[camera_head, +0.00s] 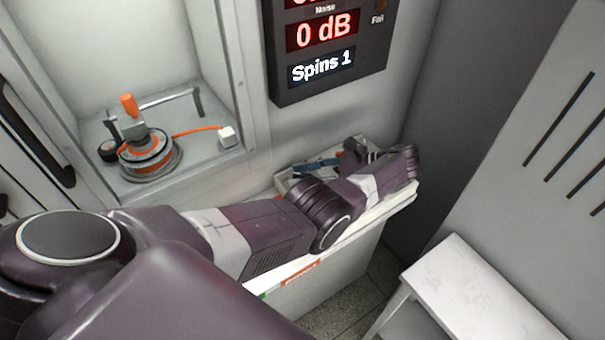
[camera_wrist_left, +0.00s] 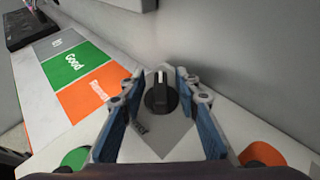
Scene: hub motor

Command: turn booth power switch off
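The power switch is a black rotary knob (camera_wrist_left: 161,98) with a white pointer line, on a grey diamond-shaped plate (camera_wrist_left: 165,140) in the left wrist view. Its pointer faces the top of that picture. My left gripper (camera_wrist_left: 158,75) is open, with blue-padded fingers on either side of the knob. Clear gaps show between knob and pads in the picture; I cannot tell the height between them. In the head view my left gripper (camera_head: 320,164) is small and partly seen over the white counter. The knob is not visible there. My right gripper is not in view.
The white counter (camera_head: 375,212) carries a green "Good" field (camera_wrist_left: 68,62) and an orange field (camera_wrist_left: 92,92). A booth alcove holds an orange and grey motor fixture (camera_head: 146,150). A display (camera_head: 328,45) reads 0 dB and Spins 1. A white table (camera_head: 480,290) stands at right.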

